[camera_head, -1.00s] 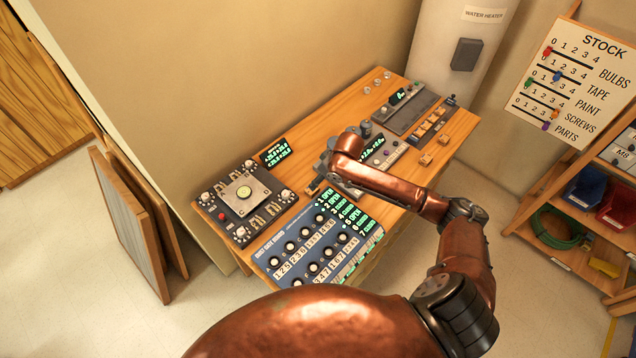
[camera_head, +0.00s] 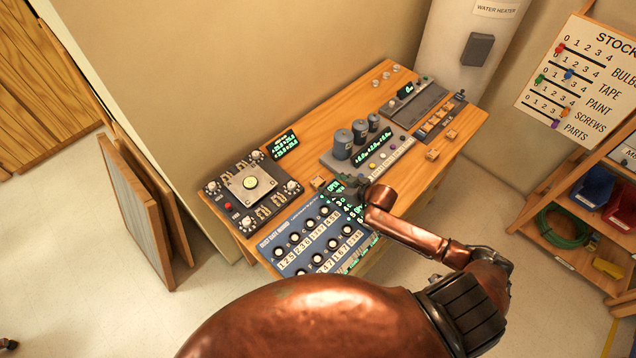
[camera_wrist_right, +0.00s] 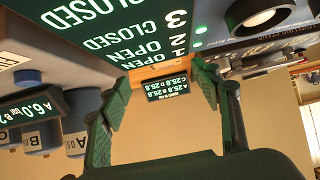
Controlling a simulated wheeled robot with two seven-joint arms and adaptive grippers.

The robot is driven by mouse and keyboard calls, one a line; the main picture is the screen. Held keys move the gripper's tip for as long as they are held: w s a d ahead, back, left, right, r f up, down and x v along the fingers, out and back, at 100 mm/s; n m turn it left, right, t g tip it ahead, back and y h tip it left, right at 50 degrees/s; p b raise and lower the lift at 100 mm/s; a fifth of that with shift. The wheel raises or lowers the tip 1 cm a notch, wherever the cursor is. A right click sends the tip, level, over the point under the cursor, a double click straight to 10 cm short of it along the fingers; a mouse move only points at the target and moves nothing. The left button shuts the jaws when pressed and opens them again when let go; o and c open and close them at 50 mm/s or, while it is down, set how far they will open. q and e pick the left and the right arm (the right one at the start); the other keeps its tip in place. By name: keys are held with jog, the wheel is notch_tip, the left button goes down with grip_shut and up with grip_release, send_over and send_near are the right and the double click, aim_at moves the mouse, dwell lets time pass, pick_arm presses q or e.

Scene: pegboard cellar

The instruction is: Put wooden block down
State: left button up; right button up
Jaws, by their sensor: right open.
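A small wooden block (camera_head: 318,182) sits on the workbench (camera_head: 337,105) between the plate device and the blue switch board. My right gripper (camera_head: 346,190) is just right of this block, low over the top of the board, partly hidden by my wrist. In the right wrist view, its green fingers (camera_wrist_right: 163,88) are spread with nothing held between them. A wooden surface (camera_wrist_right: 152,74) shows beyond the fingertips; it looks like the block, but its outline is partly hidden. Other wooden blocks (camera_head: 432,154) (camera_head: 451,134) lie near the bench's right edge. My left gripper is not identifiable.
The blue switch board (camera_head: 312,240), plate device (camera_head: 250,188), console with grey canisters (camera_head: 342,147) and grey scale-like unit (camera_head: 412,104) crowd the bench. A small display (camera_head: 285,145) stands behind. Framed panels (camera_head: 140,205) lean at left; a shelf (camera_head: 575,250) stands at right.

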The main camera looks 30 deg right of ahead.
aim_at(319, 181)
jog(key=x, duration=0.6)
jog(key=shift+a+p, duration=0.3)
jog(key=shift+a, duration=0.1)
jog(key=shift+c, duration=0.7)
jog(key=c, duration=1)
jog(key=shift+r, duration=0.15)
jog(key=shift+c, duration=0.2)
